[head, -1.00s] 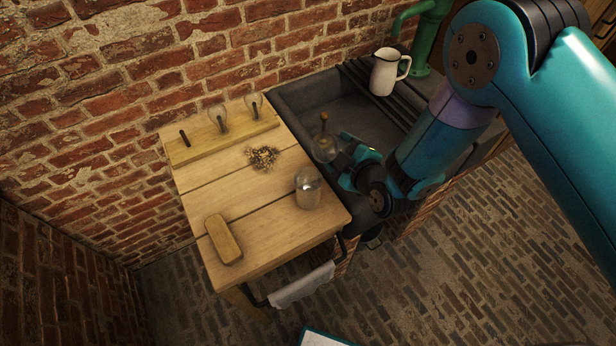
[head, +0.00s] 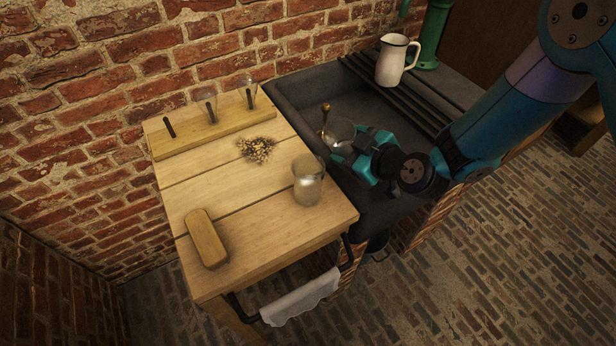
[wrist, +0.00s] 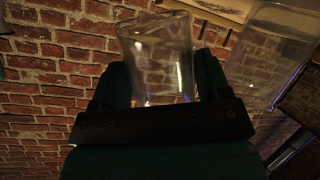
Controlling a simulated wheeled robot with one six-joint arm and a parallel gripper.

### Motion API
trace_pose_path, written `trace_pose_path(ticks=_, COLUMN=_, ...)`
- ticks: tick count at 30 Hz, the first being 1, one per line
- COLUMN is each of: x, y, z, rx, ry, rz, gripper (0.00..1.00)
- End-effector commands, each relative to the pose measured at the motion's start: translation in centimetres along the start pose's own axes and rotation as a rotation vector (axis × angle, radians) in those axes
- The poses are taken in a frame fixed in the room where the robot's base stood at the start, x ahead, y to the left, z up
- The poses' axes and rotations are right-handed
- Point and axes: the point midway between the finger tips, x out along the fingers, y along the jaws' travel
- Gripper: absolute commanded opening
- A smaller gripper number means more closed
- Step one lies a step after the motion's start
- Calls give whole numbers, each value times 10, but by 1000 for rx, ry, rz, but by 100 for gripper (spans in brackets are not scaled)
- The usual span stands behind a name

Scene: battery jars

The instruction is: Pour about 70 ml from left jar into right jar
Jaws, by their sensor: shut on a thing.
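My gripper (head: 352,148) is shut on a clear glass jar (head: 339,134) above the dark sink. In the wrist view the held jar (wrist: 160,58) sits between the two fingers and looks slightly tilted; I cannot tell how much liquid it holds. A second glass jar (head: 308,184) stands upright on the wooden top near its right edge, left of my gripper, with a greyish, cloudy lower part. It seems to show blurred at the right of the wrist view (wrist: 272,50). The held jar is apart from the standing jar.
On the wooden top (head: 270,235) lie a wooden block (head: 206,238), a pile of crumbs (head: 256,149) and a rack (head: 215,131) with glass pieces. The sink (head: 300,98) has a small brass-coloured item (head: 325,112) in it. A white pitcher (head: 391,62) stands on the ribbed drainer.

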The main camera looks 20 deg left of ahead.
Motion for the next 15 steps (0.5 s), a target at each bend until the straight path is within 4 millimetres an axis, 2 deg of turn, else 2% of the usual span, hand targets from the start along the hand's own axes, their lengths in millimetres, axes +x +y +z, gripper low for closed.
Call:
trace_pose_path(ticks=1, x=5, y=-2, z=11, rx=23, ry=4, rz=-7, gripper=38)
trace_pose_path(ticks=3, x=8, y=-2, z=16, rx=56, ry=10, rz=-22, gripper=38)
trace_pose_path(ticks=8, x=3, y=14, z=11, rx=225, ry=35, rz=-93, gripper=38)
trace_pose_path(ticks=15, x=6, y=16, z=18, rx=353, ry=51, rz=-150, gripper=38)
